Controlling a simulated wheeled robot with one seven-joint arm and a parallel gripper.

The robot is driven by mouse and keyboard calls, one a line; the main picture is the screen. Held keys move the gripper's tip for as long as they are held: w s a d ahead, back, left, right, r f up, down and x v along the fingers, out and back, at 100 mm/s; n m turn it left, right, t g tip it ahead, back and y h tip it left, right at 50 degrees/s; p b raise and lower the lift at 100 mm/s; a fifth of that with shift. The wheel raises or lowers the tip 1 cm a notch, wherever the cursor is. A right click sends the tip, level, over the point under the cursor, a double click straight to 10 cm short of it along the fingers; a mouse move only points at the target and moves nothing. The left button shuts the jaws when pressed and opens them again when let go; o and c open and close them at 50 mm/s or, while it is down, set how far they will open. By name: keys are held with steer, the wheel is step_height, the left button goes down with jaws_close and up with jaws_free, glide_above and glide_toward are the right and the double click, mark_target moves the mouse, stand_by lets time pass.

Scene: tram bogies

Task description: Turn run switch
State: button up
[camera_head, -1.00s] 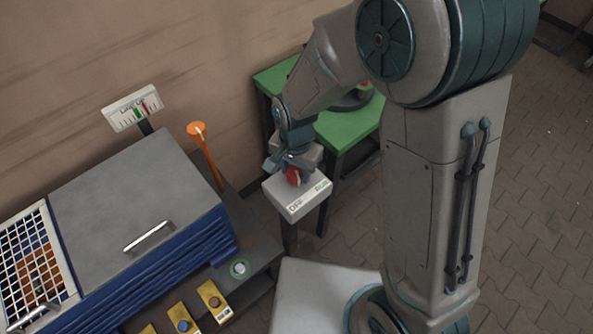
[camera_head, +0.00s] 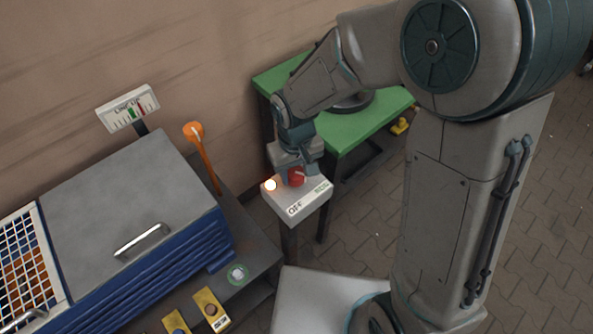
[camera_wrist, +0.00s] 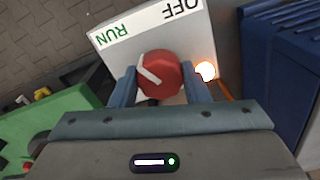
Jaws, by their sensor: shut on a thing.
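The red run switch knob (camera_head: 296,177) sits on top of a pale switch box (camera_head: 308,203) marked OFF and RUN. In the wrist view the round knob (camera_wrist: 162,70) has a white pointer, slanting up and left toward the green RUN label (camera_wrist: 112,33). The OFF label (camera_wrist: 182,8) is at the upper right there. My gripper (camera_wrist: 161,86) has one finger on each side of the knob and is shut on it. A small lamp (camera_head: 270,185) beside the knob glows bright orange-white; it also shows in the wrist view (camera_wrist: 205,71).
A green table (camera_head: 357,125) stands behind the box. To the left are a grey-topped cabinet with blue sides (camera_head: 130,205), an orange lever (camera_head: 204,155), a gauge (camera_head: 128,108) and a green-ringed button (camera_head: 238,274). Open paved floor lies to the right.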

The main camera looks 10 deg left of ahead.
mark_target(295, 172)
steer(key=shift+n, duration=1)
steer(key=shift+a, duration=0.1)
steer(key=o, duration=1)
steer(key=shift+r, duration=0.1)
step_height(295, 172, up, 14)
steer(key=shift+f, duration=0.15)
